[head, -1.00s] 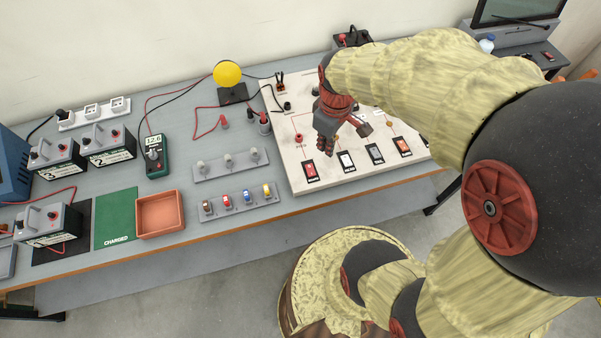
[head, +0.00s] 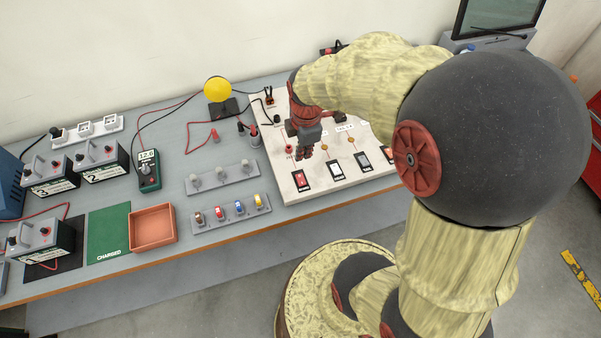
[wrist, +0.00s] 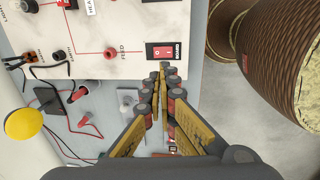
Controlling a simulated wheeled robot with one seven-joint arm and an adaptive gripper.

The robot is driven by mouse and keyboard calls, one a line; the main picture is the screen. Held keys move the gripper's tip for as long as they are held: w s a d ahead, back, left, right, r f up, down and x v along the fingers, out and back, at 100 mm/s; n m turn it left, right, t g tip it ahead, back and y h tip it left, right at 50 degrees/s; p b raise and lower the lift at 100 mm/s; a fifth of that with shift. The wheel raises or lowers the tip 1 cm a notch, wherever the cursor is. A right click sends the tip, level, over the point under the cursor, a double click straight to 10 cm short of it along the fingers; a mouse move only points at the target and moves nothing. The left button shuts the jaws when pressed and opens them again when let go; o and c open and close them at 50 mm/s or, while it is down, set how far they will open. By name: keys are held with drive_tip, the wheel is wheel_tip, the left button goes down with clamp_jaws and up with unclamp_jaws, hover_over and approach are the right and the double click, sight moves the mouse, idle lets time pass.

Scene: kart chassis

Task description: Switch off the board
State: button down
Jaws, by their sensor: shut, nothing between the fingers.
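The white board (head: 318,196) lies at the right of the bench, with a row of rocker switches along its front edge. The red rocker switch (head: 299,180) is the leftmost one; in the wrist view it shows bright red (wrist: 164,52) with white marks and a label beside it. I cannot tell which side of it is pressed. My gripper (head: 306,153) is shut and empty, above the board just behind the red switch. In the wrist view its fingertips (wrist: 163,68) appear right beside the switch; I cannot tell whether they touch it.
Other rocker switches (head: 336,171) stand to the right of the red one. A red feed knob (wrist: 110,54) and wires lie close by. A yellow lamp (head: 217,89), a meter (head: 149,170), an orange tray (head: 152,228) and several batteries (head: 101,161) occupy the bench to the left.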

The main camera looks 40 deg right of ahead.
sight(302, 181)
drive_tip(key=f+b, duration=0.1)
drive_tip(key=f, duration=0.3)
drive_tip(key=w+f+b, duration=0.1)
drive_tip(key=f, duration=0.8)
drive_tip(key=shift+w+d+f+b, duration=0.2)
drive_tip(key=shift+w+f+b, duration=0.05)
drive_tip(key=shift+b, duration=0.15)
drive_tip(key=shift+f, duration=0.2)
drive_tip(key=shift+w+f, duration=0.1)
drive_tip(key=shift+w+f, duration=0.1)
drive_tip(key=shift+f, duration=0.15)
drive_tip(key=shift+s+a, duration=0.2)
drive_tip(key=shift+s, duration=0.65)
drive_tip(key=shift+w+r, duration=0.1)
drive_tip(key=shift+r, duration=0.05)
